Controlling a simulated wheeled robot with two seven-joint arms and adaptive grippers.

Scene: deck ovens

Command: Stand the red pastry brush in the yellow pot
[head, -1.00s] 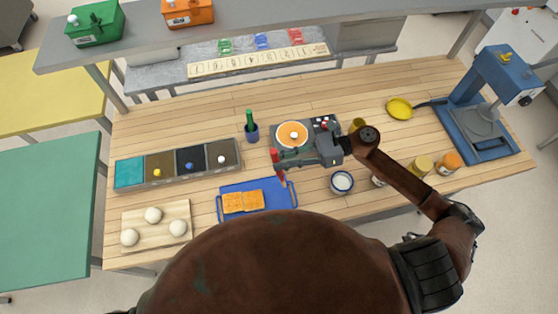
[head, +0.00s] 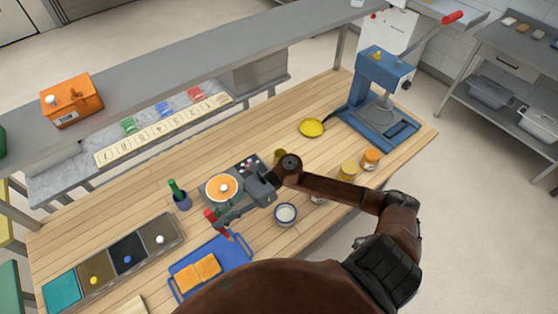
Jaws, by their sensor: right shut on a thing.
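The red pastry brush (head: 211,217) is held in my right gripper (head: 222,217), which is shut on it. It hangs over the wooden counter, just above the blue tray's far edge. The gripper hides part of the brush. A small yellow pot (head: 280,155) stands to the right of the round-topped device, partly hidden behind my right arm's wrist. The brush is apart from this pot, to its left and nearer to me. My left gripper is not in view.
A blue pot (head: 181,200) holds a green-handled item. A blue tray (head: 238,252) with orange slabs, a white bowl (head: 286,214), a yellow-topped jar (head: 348,170) and an orange jar (head: 370,159) stand around. A yellow pan (head: 311,127) lies near the blue press (head: 375,120). An overhead shelf (head: 200,75) spans the back.

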